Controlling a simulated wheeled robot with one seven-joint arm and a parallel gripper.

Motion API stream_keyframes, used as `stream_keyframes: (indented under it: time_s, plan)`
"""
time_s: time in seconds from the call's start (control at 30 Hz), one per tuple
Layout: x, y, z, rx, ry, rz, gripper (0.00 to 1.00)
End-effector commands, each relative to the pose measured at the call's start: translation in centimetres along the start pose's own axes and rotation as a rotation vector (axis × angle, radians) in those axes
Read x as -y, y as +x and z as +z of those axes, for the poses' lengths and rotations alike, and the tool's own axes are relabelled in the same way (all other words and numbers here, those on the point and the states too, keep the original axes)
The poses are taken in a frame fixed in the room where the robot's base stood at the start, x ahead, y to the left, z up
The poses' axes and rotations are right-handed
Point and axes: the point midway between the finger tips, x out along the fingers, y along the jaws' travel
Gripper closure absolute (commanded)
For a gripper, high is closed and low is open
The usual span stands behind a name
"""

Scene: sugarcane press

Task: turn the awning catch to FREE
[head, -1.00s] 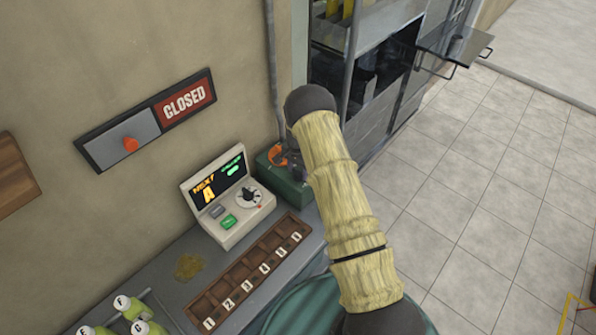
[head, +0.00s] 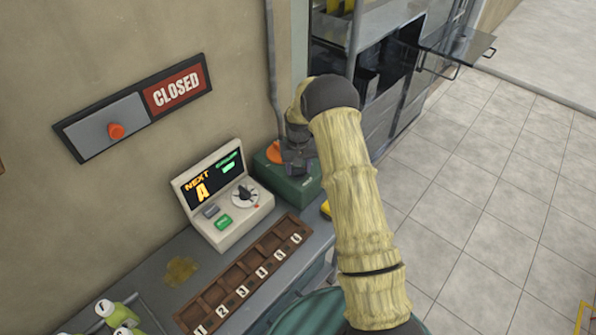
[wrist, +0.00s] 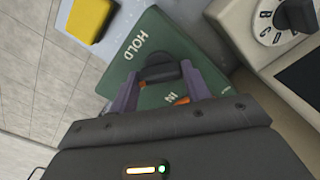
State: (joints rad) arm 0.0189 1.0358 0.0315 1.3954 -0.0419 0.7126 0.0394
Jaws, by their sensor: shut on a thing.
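The awning catch is a dark knob (wrist: 160,70) on a green box (wrist: 150,50) marked HOLD and IN in the wrist view. My gripper (wrist: 163,78) is shut on the knob, one finger on each side. A small orange mark shows beside the right finger; the knob's pointing direction is unclear. No FREE label is readable. In the head view the green box (head: 297,188) stands at the counter's far end, with an orange part at its left. My gripper (head: 298,150) is over it, and my arm hides part of it.
A cream console (head: 222,200) with screen and dial stands close to the left of the box. A numbered wooden tray (head: 245,275) lies in front. A yellow object (wrist: 88,18) is near the box. A CLOSED sign (head: 135,107) hangs on the wall. Tiled floor lies right.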

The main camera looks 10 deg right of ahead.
Motion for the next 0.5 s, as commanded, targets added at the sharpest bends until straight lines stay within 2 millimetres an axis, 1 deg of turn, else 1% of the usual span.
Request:
stream_keyframes:
  time_s: [0.03, 0.5]
  plan:
    - [-0.02, 0.06, -0.24, -0.009, -0.042, -0.001, 0.76]
    - [-0.01, -0.12, -0.27, -0.010, -0.465, 0.001, 0.76]
